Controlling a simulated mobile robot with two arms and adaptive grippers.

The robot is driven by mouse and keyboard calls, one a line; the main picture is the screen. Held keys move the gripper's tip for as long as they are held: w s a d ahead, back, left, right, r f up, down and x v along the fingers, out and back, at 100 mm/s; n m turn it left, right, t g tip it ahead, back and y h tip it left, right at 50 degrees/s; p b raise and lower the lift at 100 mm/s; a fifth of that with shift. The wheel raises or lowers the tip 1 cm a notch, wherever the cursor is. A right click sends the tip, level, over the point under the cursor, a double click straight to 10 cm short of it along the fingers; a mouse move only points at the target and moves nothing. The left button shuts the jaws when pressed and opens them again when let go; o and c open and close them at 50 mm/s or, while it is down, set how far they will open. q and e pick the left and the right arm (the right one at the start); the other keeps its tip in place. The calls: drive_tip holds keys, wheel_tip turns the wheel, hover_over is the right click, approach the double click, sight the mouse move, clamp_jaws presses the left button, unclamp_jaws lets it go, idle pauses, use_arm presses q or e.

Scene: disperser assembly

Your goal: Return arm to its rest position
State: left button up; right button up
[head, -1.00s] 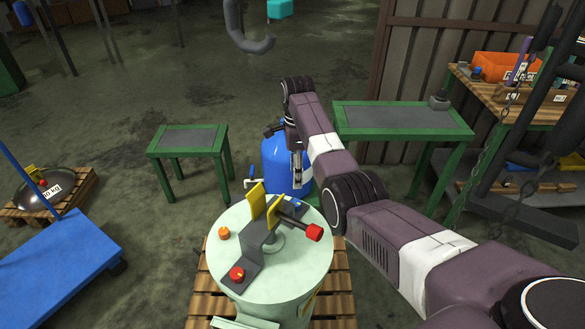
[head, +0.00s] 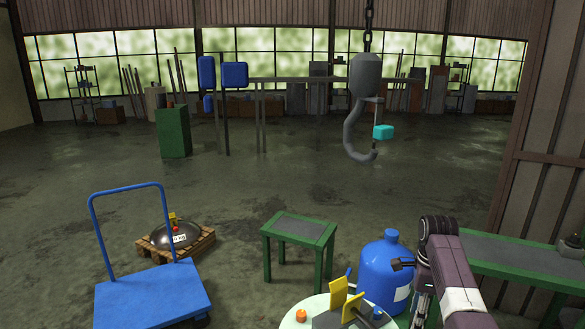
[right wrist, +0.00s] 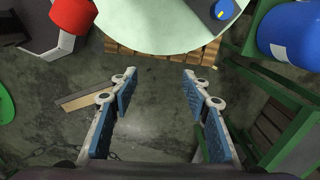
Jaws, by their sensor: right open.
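My right arm comes in from the lower right of the head view, and its gripper (head: 422,303) hangs down beside the blue gas bottle (head: 382,270). In the right wrist view the right gripper (right wrist: 158,82) is open, with its two blue-padded fingers apart and only floor and pallet seen between them. The pale green round drum top (right wrist: 150,25) lies beyond the fingertips, apart from them. The drum (head: 288,322) is cut off at the bottom of the head view, with yellow plates (head: 337,293) and an orange button (head: 301,315) on it. My left gripper is out of view.
A green table (head: 300,227) stands left of the bottle, and a longer green bench (head: 520,257) stands right. A blue trolley (head: 150,300) and a dark dome (head: 178,235) on a pallet are at left. A crane hook (head: 360,130) hangs beyond. Open floor lies between.

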drive_tip(key=s+a+f+n+t+h, duration=0.2)
drive_tip(key=s+a+f+n, duration=0.1)
drive_tip(key=s+f+n, duration=1.1)
drive_tip(key=s+a+r+n+t+y, duration=0.1)
drive_tip(key=s+a+n, duration=0.2)
drive_tip(key=s, duration=0.5)
drive_tip(key=s+a+r+n, duration=0.2)
drive_tip(key=s+a+n, duration=0.15)
drive_tip(key=s, duration=0.55)
drive_tip(key=s+a+r+n+t+y, duration=0.15)
drive_tip(key=s+n, duration=0.25)
drive_tip(key=s, duration=0.4)
wheel_tip(320, 180, down, 25)
drive_tip(key=g, duration=0.2)
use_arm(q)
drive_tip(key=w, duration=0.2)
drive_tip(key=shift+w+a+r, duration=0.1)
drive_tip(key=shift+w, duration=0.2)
use_arm(e)
drive_tip(key=s+d+f+g, duration=0.1)
drive_tip(key=s+d+f, duration=0.1)
drive_tip(key=s+f, duration=1.6)
drive_tip(key=shift+s+d, duration=0.3)
drive_tip(key=shift+s, duration=0.1)
